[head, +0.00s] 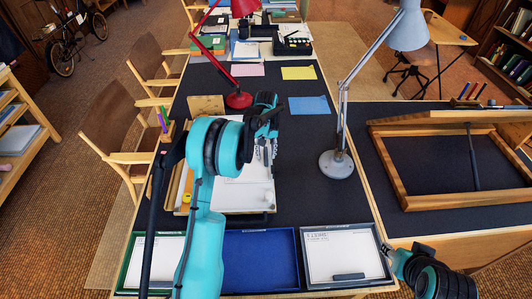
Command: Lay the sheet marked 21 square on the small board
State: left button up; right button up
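A small board (233,208) with a wooden edge stands on the dark table, with white paper (257,196) on it. My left arm hides much of its left side. My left gripper (265,155) hangs over the far part of this board; its finger gap is too small to judge. A white sheet (340,254) with printing at its top lies in the front right tray, and another white sheet (165,258) lies in the front left tray. I cannot read the number 21 on either. My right gripper (388,250) is beside the right tray's edge, its fingers unclear.
A blue tray (258,262) lies between the sheet trays. A grey lamp (337,164) stands right of the small board, a red lamp (238,99) behind it. A large tilted wooden frame (400,185) is at right. Blue paper (309,105) lies beyond.

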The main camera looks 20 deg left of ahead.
pick_arm(q)
notch_tip(320, 180, up, 12)
dwell(0.4)
dwell(0.3)
